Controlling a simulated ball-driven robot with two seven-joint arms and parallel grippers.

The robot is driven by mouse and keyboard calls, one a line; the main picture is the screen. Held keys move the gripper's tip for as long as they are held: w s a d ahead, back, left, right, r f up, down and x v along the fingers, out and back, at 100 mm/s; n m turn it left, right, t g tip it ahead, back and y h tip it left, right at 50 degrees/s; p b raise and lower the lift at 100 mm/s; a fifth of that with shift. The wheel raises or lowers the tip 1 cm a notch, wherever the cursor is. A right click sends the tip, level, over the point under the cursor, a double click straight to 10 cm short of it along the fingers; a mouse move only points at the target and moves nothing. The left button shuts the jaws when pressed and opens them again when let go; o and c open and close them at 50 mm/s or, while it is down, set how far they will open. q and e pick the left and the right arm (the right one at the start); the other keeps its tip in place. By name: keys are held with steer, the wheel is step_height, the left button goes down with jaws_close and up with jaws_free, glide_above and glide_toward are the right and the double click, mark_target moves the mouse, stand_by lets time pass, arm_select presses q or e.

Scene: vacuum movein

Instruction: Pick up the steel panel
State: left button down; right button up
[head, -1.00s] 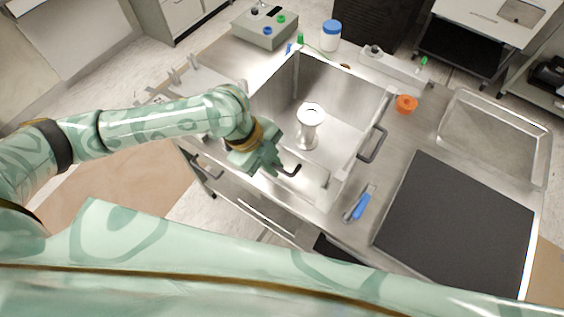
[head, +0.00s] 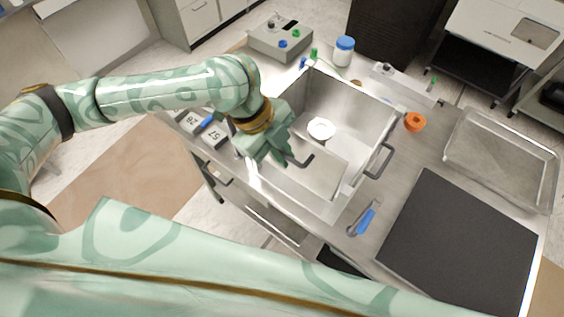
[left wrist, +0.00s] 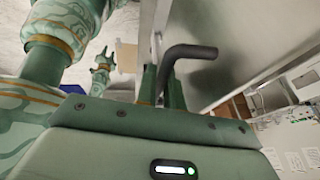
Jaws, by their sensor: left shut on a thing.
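The steel panel (head: 318,174) is a flat metal plate with a black handle (head: 300,162), at the near side of the open steel box (head: 355,105). It stands roughly upright and hides the lower part of the white round-topped object (head: 321,129) inside the box. My left gripper (head: 284,154) is shut on the panel's handle. In the left wrist view the handle (left wrist: 190,52) passes between the fingers, with the panel's steel face (left wrist: 235,55) behind it. A small green gripper (left wrist: 103,66), seemingly my right one, shows far off in that view; its jaws are too small to read.
A second handle (head: 380,160) sticks out on the box's right side. A blue-lidded jar (head: 344,50) and a control box (head: 282,38) stand behind.

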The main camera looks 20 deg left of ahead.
arm_select(q)
step_height(320, 180, up, 18)
steer(key=p, duration=0.5)
